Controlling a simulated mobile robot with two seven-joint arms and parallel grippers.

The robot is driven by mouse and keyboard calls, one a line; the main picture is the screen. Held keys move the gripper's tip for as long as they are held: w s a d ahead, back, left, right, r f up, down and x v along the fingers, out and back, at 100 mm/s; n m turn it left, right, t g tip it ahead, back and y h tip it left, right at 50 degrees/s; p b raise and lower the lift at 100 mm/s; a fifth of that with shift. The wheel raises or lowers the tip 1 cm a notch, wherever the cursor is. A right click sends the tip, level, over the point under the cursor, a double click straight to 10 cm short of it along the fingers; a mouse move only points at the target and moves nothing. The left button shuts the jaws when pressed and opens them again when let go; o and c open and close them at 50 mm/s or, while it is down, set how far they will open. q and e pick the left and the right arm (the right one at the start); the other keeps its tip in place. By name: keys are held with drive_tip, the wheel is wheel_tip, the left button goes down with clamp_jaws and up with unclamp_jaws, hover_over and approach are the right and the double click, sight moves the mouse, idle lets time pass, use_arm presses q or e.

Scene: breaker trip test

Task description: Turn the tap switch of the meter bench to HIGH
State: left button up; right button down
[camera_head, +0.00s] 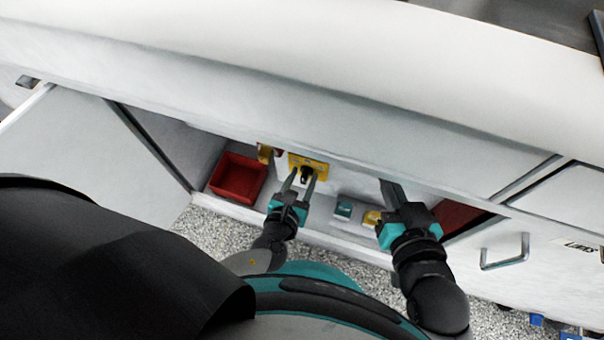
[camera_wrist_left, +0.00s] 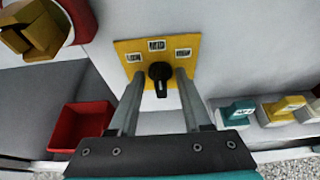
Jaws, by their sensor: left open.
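The tap switch is a black knob (camera_wrist_left: 159,73) on a yellow plate (camera_wrist_left: 124,46) with three white labels. The middle label reads MID; the outer two are too blurred to read surely. The knob's long grip lies roughly in line with the MID label. In the head view the yellow plate (camera_head: 322,164) is on the back wall of the low bay. My left gripper (camera_head: 302,174) is open, its fingers on either side of the knob; contact cannot be told. My right gripper (camera_head: 391,184) is to the right, its fingers seen edge-on.
A red bin (camera_head: 238,178) stands left of the plate. A teal block (camera_head: 343,209) and a yellow block (camera_head: 371,218) sit to the right, near my right gripper. A white overhang (camera_head: 300,85) runs above the bay. A cabinet handle (camera_head: 505,262) sticks out at right.

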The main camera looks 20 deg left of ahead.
use_arm(q)
drive_tip(key=shift+c, duration=0.3)
clamp_jaws()
idle(0.4)
